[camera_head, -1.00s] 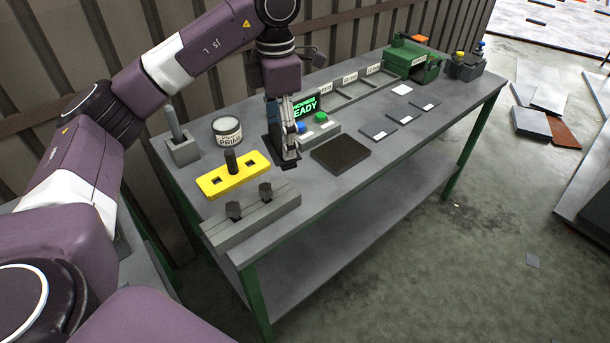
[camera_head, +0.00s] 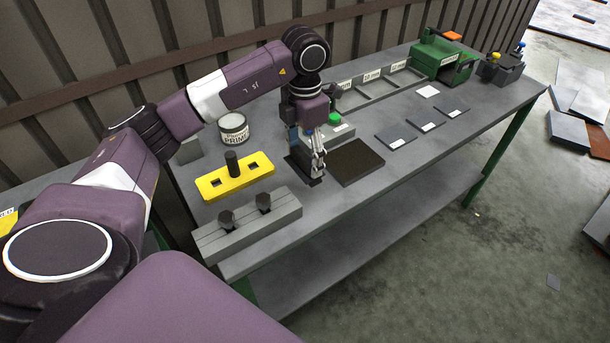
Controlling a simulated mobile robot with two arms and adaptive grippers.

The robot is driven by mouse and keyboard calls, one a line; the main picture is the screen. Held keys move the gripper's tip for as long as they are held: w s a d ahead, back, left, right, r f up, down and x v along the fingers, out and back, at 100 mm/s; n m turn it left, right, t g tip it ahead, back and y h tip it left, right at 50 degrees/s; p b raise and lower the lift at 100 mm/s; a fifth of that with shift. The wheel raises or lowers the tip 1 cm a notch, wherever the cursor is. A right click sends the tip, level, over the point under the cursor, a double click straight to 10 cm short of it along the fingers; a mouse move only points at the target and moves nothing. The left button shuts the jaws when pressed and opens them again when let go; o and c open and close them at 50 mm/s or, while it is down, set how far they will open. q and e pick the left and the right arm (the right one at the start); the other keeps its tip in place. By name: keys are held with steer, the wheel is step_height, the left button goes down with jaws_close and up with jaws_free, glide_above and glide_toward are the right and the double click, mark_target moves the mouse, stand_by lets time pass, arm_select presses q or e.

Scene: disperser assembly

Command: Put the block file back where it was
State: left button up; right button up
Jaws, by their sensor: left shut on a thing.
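My left gripper (camera_head: 318,166) points down at the left middle of the workbench, over a small dark base plate (camera_head: 296,163). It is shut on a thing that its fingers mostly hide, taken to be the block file. Whether that thing touches the plate cannot be told. A narrow blue-grey upright part (camera_head: 293,137) shows just left of the gripper. A dark flat pad (camera_head: 358,162) lies right of the gripper, apart from it. My right gripper is out of view.
A yellow plate (camera_head: 212,186) with a dark knob, a primer tin (camera_head: 233,128) and a grey clamp bar (camera_head: 245,230) stand left of the gripper. A green button (camera_head: 335,117) is behind it. Labelled trays (camera_head: 380,88) and a green machine (camera_head: 441,62) stand farther right.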

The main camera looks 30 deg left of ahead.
mark_target(304, 166)
arm_select(q)
steer(key=f, duration=0.3)
steer(key=shift+s+f, duration=0.1)
steer(key=shift+s, duration=0.1)
step_height(304, 166, down, 4)
steer(key=shift+w+f+p, duration=0.1)
steer(key=shift+f+p, duration=0.15)
steer(key=shift+p, duration=0.45)
steer(key=o, duration=0.7)
steer(key=shift+f, duration=0.15)
steer(key=shift+c, duration=0.2)
steer(key=o, duration=0.4)
steer(key=shift+o, duration=0.2)
